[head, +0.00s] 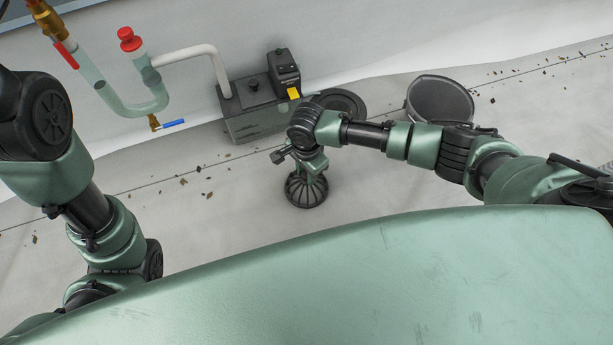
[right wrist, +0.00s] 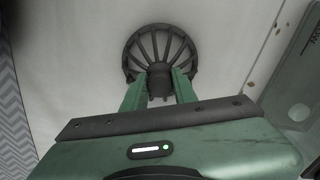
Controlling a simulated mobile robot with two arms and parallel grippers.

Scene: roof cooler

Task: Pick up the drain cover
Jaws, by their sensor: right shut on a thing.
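The drain cover (head: 306,190) is a dark, ribbed, domed grate. In the head view it is low in the middle, under my right gripper (head: 309,166). In the right wrist view the drain cover (right wrist: 160,52) shows as a round spoked shape, with the green fingers of my right gripper (right wrist: 159,85) shut on its central knob. I cannot tell whether the cover touches the floor or is held just above it. In the head view my left arm comes in at the left, but its gripper is out of sight.
A grey-green pump box (head: 255,118) stands behind the cover, with a dark round disc (head: 340,104) beside it. A black bucket (head: 440,99) stands to the right. A clear pipe trap (head: 133,98) with a red cap hangs at upper left. Dry leaves lie about; the floor left of the cover is mostly clear.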

